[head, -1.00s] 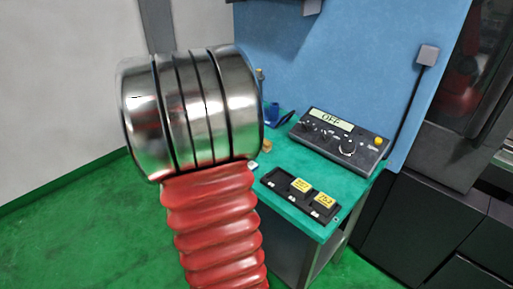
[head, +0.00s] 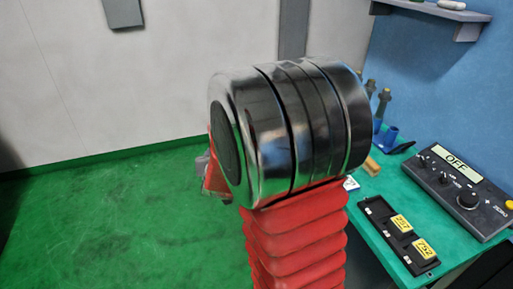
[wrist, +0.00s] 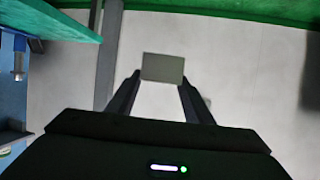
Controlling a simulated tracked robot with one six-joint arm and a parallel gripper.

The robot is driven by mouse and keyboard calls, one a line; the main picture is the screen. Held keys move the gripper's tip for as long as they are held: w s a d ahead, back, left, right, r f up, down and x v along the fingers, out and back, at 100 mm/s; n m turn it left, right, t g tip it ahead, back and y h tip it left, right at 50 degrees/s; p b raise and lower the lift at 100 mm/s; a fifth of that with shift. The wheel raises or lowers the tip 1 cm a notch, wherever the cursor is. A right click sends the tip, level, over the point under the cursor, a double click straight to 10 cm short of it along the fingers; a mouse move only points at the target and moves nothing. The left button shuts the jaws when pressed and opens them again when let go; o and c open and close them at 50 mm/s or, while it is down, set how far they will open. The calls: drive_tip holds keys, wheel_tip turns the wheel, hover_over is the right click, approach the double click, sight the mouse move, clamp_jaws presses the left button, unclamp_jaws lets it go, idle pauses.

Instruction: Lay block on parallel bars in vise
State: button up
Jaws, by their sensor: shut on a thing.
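The block (wrist: 163,67) is a plain grey-beige rectangular piece in the wrist view. My gripper (wrist: 162,80) is shut on it, with one dark finger at each side, and holds it up in the air. In the head view my shiny metal arm joint and red bellows fill the middle and hide the gripper and the block. I see neither the vise nor the parallel bars in these frames.
A green bench (head: 387,190) stands at the right, bearing a control box (head: 460,187) reading OFF and a black tray (head: 378,215) with yellow labelled pieces. A shelf (head: 440,12) is on the blue wall. Green floor at the left is clear.

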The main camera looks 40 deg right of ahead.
drive_tip(key=w+a+f+n+t+y, duration=0.1)
drive_tip(key=w+a+n+y, duration=0.1)
drive_tip(key=a, duration=1)
drive_tip(key=w+a+f+n+t+y, duration=0.1)
drive_tip(key=a+n+y, duration=0.3)
drive_tip(key=a, duration=0.8)
drive_tip(key=shift+w+f+n+y, duration=0.25)
drive_tip(key=shift+w+n+y, duration=0.15)
drive_tip(key=shift+w+y, duration=0.25)
drive_tip(key=shift+s, duration=0.2)
